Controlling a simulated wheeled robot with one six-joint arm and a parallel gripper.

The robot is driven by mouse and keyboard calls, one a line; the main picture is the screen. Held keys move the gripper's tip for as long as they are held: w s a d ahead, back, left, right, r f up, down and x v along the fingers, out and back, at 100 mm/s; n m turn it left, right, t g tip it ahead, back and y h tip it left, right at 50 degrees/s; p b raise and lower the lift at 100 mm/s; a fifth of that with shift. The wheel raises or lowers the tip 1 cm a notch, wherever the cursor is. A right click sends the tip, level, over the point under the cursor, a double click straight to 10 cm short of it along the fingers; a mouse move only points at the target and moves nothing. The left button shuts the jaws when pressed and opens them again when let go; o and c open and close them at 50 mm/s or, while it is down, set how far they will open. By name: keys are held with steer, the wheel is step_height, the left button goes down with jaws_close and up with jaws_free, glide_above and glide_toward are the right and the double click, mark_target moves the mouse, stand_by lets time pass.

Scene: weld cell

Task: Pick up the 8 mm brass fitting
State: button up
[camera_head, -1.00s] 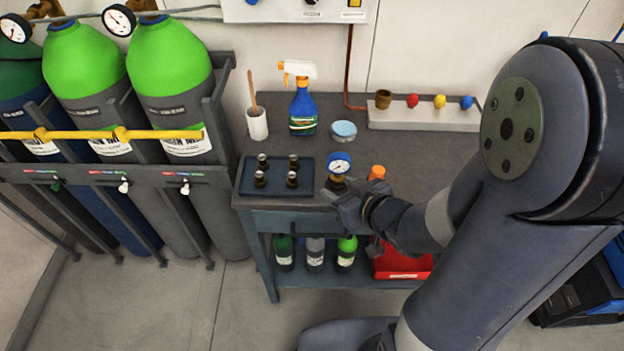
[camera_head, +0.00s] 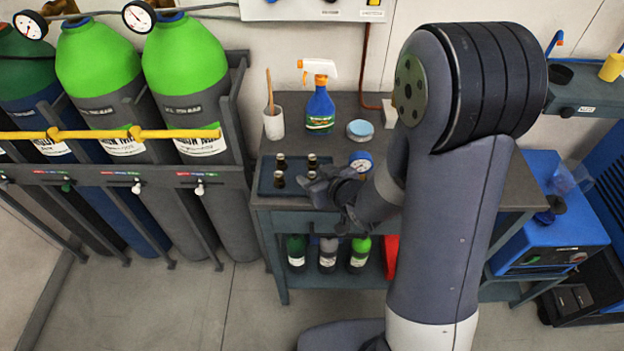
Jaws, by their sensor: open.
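A dark blue tray (camera_head: 295,170) lies on the bench's left part and holds several small dark, brownish fittings, such as one at the back left (camera_head: 281,160) and one at the front left (camera_head: 279,179). No size marking is readable, so I cannot tell which is the 8 mm brass one. My gripper (camera_head: 314,189) is open at the tray's front right, close to the front-right fitting (camera_head: 311,175). Whether it touches that fitting cannot be told. My gripper and wrist cover the tray's right corner.
A gauge (camera_head: 361,161) stands right behind my wrist. A white cup with a brush (camera_head: 273,124), a blue spray bottle (camera_head: 320,108) and a round tin (camera_head: 360,130) stand behind the tray. Green-topped cylinders (camera_head: 185,60) stand left. My arm hides the bench's right part.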

steer(key=shift+c, duration=0.6)
jaws_close()
steer(key=shift+r, duration=0.15)
